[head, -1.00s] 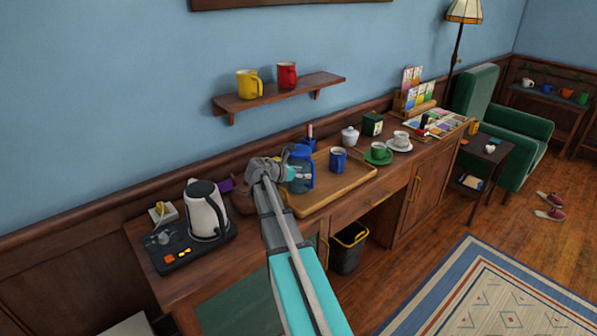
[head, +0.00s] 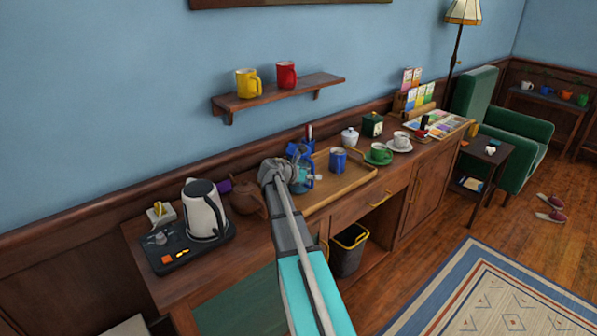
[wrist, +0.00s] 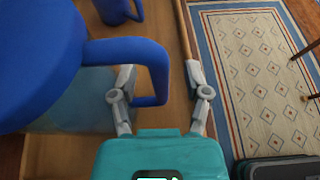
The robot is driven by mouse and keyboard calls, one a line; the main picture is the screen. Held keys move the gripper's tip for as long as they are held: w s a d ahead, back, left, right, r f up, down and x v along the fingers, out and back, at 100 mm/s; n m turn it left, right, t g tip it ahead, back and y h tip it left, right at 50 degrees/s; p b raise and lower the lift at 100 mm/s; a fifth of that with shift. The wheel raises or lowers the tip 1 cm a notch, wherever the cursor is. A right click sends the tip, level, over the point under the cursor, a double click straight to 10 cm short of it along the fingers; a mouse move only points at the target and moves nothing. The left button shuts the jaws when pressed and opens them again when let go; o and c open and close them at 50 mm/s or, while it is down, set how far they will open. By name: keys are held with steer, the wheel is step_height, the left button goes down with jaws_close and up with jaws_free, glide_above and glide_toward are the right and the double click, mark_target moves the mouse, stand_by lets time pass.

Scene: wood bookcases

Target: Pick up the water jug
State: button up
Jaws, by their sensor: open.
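The water jug (head: 301,153) has a blue lid and handle and a see-through body. It stands upright at the left end of the wooden tray (head: 350,184), partly hidden by my arm in the head view. In the wrist view the jug's lid (wrist: 40,45) fills the upper left, and its blue handle (wrist: 155,70) reaches right. My gripper (wrist: 160,80) is open, with one finger on each side of the handle's outer part. I see no clear contact.
A blue mug (head: 338,160) stands on the tray, right of the jug. A brown teapot (head: 246,198) and a kettle (head: 204,211) stand to the left. A green cup (head: 379,152) on its saucer is further right. A waste bin (head: 348,251) stands below.

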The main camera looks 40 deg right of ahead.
mark_target(313, 165)
jaws_close()
steer(key=shift+r, duration=0.2)
stand_by(0.6)
step_height(313, 165, up, 3)
steer(key=p, duration=0.3)
steer(key=s+a+r+p, duration=0.9)
steer(key=s+p, duration=0.1)
steer(key=shift+a+r, duration=0.25)
steer(key=shift+r, duration=0.1)
steer(key=shift+s, duration=0.1)
stand_by(0.5)
